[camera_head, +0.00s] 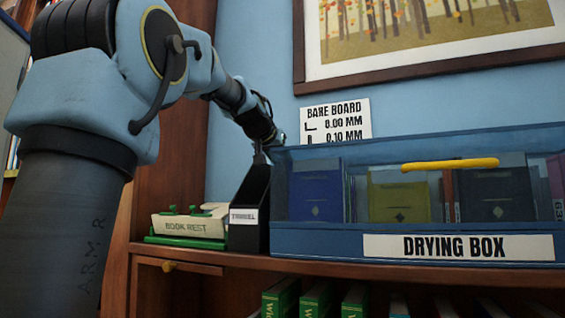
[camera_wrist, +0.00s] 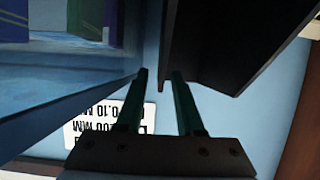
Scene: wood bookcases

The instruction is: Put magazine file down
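The black magazine file (camera_head: 251,208), with a white label on its front, stands upright on the wooden shelf between the book rest and the drying box. In the wrist view the file (camera_wrist: 225,45) is a dark shape at the upper right. My gripper (camera_head: 259,156) is at the top of the file, pointing down. In the wrist view my gripper's two fingers (camera_wrist: 159,74) are apart, with blue wall showing between the left finger and the file. The right finger overlaps the file's edge. Whether the file's base rests fully on the shelf is hard to tell.
The blue drying box (camera_head: 320,240) with books inside stands close on the file's right. The book rest (camera_head: 188,226) on a green base is close on its left. A sign (camera_head: 335,121) and a framed picture (camera_head: 300,50) are behind. Green books (camera_head: 280,298) fill the shelf below.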

